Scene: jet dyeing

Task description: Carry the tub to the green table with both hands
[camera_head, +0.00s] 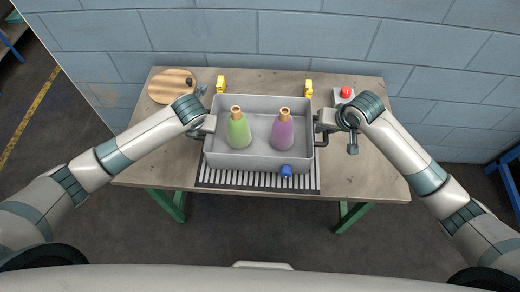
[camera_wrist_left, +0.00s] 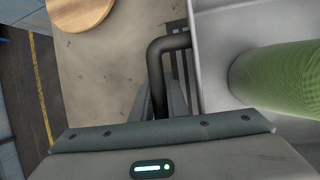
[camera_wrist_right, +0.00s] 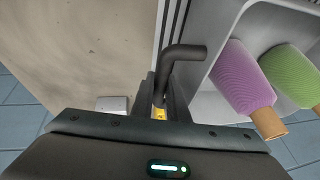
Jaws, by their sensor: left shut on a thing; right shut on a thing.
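The grey tub (camera_head: 262,103) is on or just above the striped grate of the table with green legs; I cannot tell whether it touches. It holds a green yarn cone (camera_head: 238,130) on the left and a purple yarn cone (camera_head: 282,132) on the right, both upright. My left gripper (camera_head: 207,125) is shut on the tub's left black handle (camera_wrist_left: 168,45). My right gripper (camera_head: 320,124) is shut on the tub's right black handle (camera_wrist_right: 184,52). The table (camera_head: 370,165) has a worn beige top.
A round wooden board (camera_head: 170,88) with a small dark knob lies at the back left. A red button (camera_head: 346,92) on a white box is at the back right. Two yellow brackets (camera_head: 221,85) stand behind the tub. A blue knob (camera_head: 286,171) is at the tub's front. A block wall (camera_head: 290,40) closes the back.

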